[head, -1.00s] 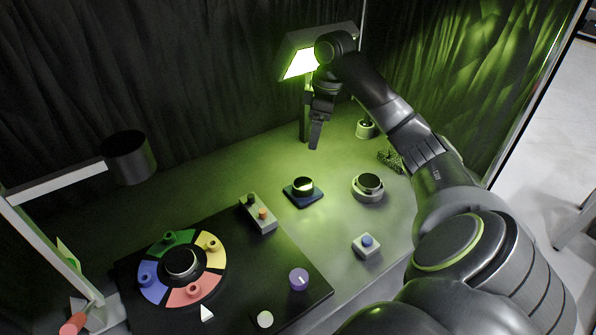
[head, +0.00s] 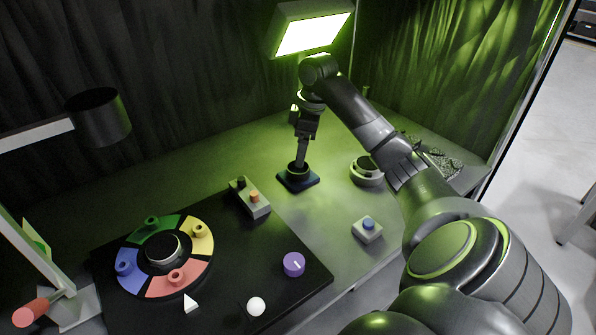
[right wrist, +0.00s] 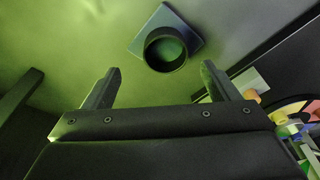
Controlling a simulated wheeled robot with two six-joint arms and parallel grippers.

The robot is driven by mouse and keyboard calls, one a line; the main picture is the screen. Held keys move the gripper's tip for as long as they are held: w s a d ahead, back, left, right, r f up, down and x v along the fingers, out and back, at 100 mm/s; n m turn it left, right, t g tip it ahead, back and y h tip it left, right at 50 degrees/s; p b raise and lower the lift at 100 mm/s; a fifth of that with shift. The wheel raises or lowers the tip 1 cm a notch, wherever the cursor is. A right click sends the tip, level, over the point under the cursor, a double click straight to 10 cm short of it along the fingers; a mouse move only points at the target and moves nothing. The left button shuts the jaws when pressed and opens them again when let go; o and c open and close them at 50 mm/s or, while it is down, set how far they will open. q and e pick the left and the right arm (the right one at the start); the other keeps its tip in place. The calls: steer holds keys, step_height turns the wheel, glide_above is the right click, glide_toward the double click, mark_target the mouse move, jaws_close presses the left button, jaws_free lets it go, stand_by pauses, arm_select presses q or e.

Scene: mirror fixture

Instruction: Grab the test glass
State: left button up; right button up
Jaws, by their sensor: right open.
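The test glass appears to be the short dark round cup (head: 298,174) on a blue square base (head: 312,181), in the middle of the table. In the right wrist view the cup (right wrist: 166,50) shows its open mouth and greenish inside, on the base (right wrist: 180,17). My right gripper (head: 300,163) points down just above the cup. In the right wrist view the gripper (right wrist: 158,78) has its fingers wide apart, with nothing between them. The cup appears ahead of the fingertips, slightly right of centre. Contact cannot be told. My left gripper is not in view.
A lit lamp panel (head: 312,34) stands behind my right arm. A round grey holder (head: 366,171) is right of the cup. A button box (head: 367,229) is nearer. A switch box (head: 250,198) and a black board (head: 232,285) with a coloured ring lie left.

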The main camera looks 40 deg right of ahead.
steer(key=f, duration=0.2)
steer(key=a+f+p, duration=0.1)
steer(key=f, duration=0.2)
steer(key=shift+a, duration=0.1)
steer(key=shift+w+f, duration=0.15)
steer(key=shift+f, duration=0.1)
steer(key=c, duration=1.2)
steer(key=shift+o, duration=0.2)
step_height(320, 180, up, 5)
steer(key=shift+r+b, duration=0.1)
steer(key=shift+b, duration=0.2)
step_height(320, 180, up, 4)
steer(key=p, duration=0.2)
steer(key=shift+p, duration=0.3)
steer(key=shift+r+p, duration=0.5)
steer(key=shift+p, duration=0.15)
